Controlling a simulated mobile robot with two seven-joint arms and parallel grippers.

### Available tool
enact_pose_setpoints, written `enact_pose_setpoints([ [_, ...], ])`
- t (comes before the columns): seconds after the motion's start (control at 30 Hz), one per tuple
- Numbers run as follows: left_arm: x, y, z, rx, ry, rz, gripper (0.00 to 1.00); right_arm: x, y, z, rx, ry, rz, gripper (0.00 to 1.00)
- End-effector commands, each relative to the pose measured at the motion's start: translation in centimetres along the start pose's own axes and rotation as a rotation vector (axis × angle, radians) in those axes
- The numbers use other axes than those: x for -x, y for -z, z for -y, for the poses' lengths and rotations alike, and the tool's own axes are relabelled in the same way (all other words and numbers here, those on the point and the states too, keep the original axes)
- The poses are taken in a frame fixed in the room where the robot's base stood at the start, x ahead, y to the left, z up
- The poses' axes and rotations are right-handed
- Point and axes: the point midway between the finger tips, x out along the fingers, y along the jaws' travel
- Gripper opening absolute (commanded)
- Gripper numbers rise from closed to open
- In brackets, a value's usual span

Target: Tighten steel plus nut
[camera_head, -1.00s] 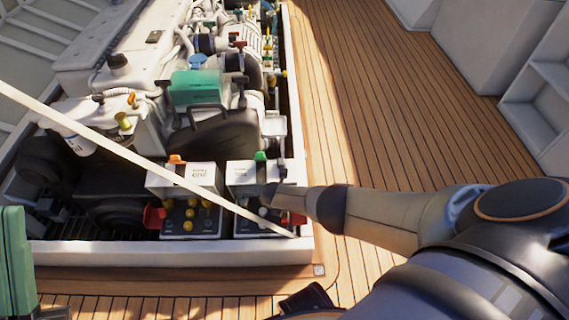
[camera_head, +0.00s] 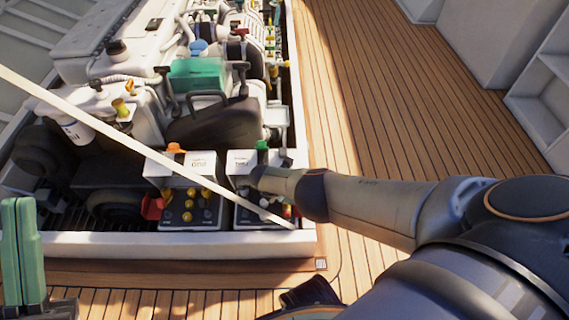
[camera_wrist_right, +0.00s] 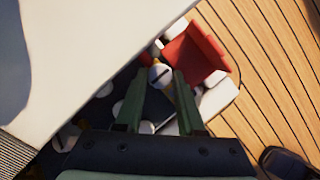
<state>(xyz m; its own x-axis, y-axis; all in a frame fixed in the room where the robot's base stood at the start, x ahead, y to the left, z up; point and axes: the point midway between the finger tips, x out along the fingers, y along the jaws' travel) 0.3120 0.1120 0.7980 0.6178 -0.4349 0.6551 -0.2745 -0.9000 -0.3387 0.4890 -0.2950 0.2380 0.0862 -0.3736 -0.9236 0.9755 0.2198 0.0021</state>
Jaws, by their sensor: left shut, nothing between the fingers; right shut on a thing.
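My right arm reaches in from the right to the right-hand battery box (camera_head: 240,160) at the hatch's front corner. In the right wrist view, my right gripper (camera_wrist_right: 160,80) has its two green fingers on either side of a round, pale steel nut (camera_wrist_right: 160,74) with a dark slot, and is shut on it. A red cover (camera_wrist_right: 195,53) stands open just beyond, to the right. In the head view the arm hides the right gripper and the nut. My left gripper (camera_head: 20,204) is at the lower left, its green fingers together and empty.
A second battery box (camera_head: 187,165) with yellow caps and a red cover (camera_head: 152,208) stands to the left. A pale strut (camera_head: 130,138) crosses diagonally in front. The white hatch rim (camera_head: 150,244) borders the batteries. The wooden deck (camera_head: 400,110) at right is open.

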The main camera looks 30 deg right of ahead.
Motion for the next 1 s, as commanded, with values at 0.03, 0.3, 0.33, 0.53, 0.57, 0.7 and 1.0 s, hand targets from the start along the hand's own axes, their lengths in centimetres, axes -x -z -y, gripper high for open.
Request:
enact_pose_setpoints([
  [0.03, 0.0, 0.0, 0.0, 0.0, -0.001, 0.001, 0.0, -0.1, 0.3, 0.3, -0.002, 0.009, -0.004, 0.0],
  [0.3, 0.0, 0.0, 0.0, -0.001, -0.003, 0.002, 0.0, -0.1, 0.3, 0.3, -0.002, 0.01, -0.004, 0.39],
  [0.33, 0.0, 0.0, 0.0, -0.001, -0.003, 0.002, 0.0, -0.1, 0.3, 0.3, -0.002, 0.01, -0.004, 0.42],
  [0.53, 0.0, 0.0, 0.0, -0.002, -0.003, 0.002, 0.0, 0.0, 0.2, 0.2, -0.001, 0.006, -0.003, 0.65],
  [0.57, 0.0, 0.0, 0.0, -0.002, -0.003, 0.002, 0.0, 0.0, 0.2, 0.2, -0.001, 0.006, -0.003, 0.68],
  [0.7, 0.1, 0.0, 0.0, -0.002, -0.003, 0.003, 0.0, 0.0, 0.1, 0.1, -0.001, 0.004, -0.002, 0.68],
  [1.0, -0.8, 0.9, 0.6, 0.004, 0.001, 0.0, 0.0, 1.4, -0.1, 0.0, 0.0, 0.002, -0.001, 0.68],
])
